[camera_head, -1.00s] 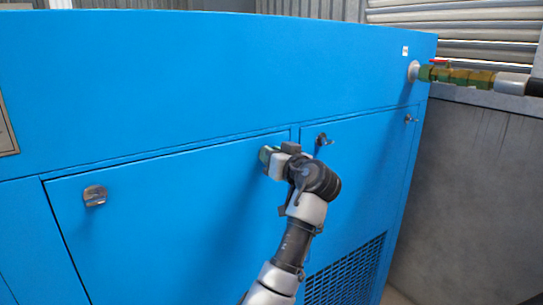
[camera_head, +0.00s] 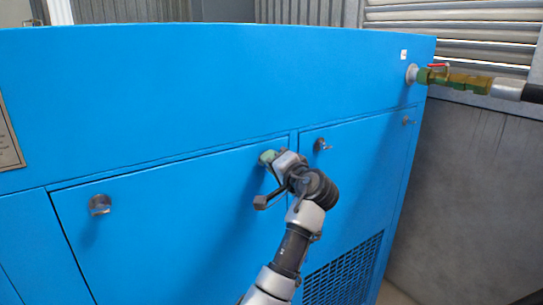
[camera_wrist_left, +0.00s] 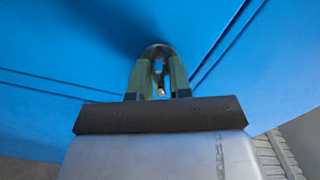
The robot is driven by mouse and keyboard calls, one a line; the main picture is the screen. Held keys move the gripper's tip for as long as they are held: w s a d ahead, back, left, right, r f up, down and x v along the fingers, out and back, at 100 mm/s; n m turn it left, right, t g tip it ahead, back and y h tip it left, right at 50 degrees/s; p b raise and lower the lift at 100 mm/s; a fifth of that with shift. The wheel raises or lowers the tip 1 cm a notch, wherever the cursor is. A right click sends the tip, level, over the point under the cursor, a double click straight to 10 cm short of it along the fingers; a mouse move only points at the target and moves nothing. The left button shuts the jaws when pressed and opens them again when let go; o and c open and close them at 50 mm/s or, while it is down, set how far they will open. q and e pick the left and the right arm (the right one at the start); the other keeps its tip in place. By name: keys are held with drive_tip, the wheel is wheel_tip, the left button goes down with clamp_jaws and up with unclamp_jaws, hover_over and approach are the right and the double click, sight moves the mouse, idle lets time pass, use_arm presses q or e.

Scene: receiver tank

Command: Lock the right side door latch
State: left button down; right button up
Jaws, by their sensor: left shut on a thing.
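The blue cabinet door (camera_head: 160,220) is flush in the front of the blue tank housing. My left gripper (camera_head: 268,157) is at the door's upper right corner, shut on the right side latch there. In the left wrist view, its two green fingers (camera_wrist_left: 158,78) stand on either side of the latch (camera_wrist_left: 158,50), whose round grey base shows at the panel. The gripper hides most of the latch in the head view. The door's left latch (camera_head: 99,204) is a small metal piece at its upper left. My right gripper is not in view.
The neighbouring panel (camera_head: 355,165) has a latch (camera_head: 322,144) close to my wrist and another (camera_head: 407,120) farther right. A brass valve with a red handle (camera_head: 440,70) and a pipe project at the upper right. A grille (camera_head: 345,270) is below.

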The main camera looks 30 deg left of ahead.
use_arm(q)
drive_tip(key=m+p, duration=0.3)
drive_tip(key=m, duration=0.2)
drive_tip(key=shift+r, duration=0.1)
idle(0.3)
idle(0.4)
drive_tip(key=c, duration=1.2)
unclamp_jaws()
drive_tip(key=shift+w+d+f, duration=0.1)
drive_tip(key=shift+f, duration=0.1)
drive_tip(key=shift+d+f, duration=0.15)
drive_tip(key=shift+d, duration=0.2)
drive_tip(key=b+v, duration=0.4)
drive_tip(key=v, duration=0.6)
